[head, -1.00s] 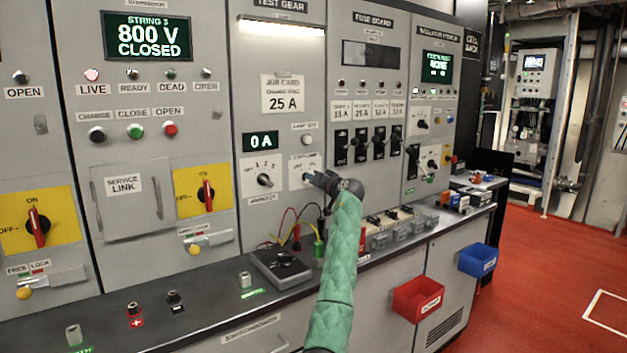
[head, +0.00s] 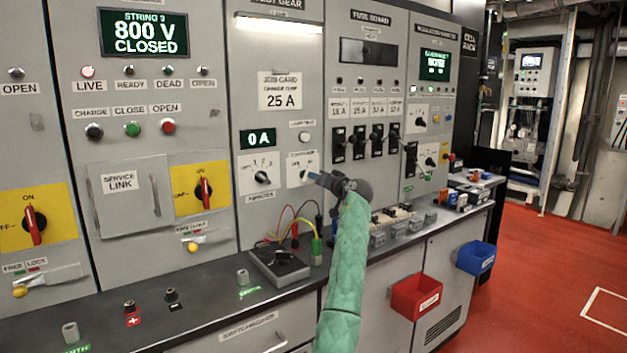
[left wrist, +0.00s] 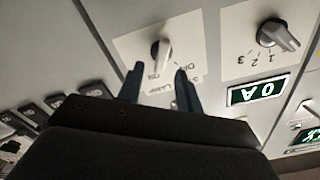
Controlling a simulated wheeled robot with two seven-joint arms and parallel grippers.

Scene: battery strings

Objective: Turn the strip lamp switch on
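A small switch with a pale knob (left wrist: 161,50) sits on a white plate in the left wrist view, with small ON and OFF style marks beside it. The same white plate (head: 294,162) shows in the head view on the test gear panel, its knob mostly hidden by my gripper. The strip lamp (head: 281,27) above looks bright.
A rotary selector (head: 262,178) marked 1 2 3 and a 0 A display (head: 258,139) are left of the plate. A meter box (head: 279,265) with leads lies on the bench below. Black fuse switches (head: 358,142) are to the right.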

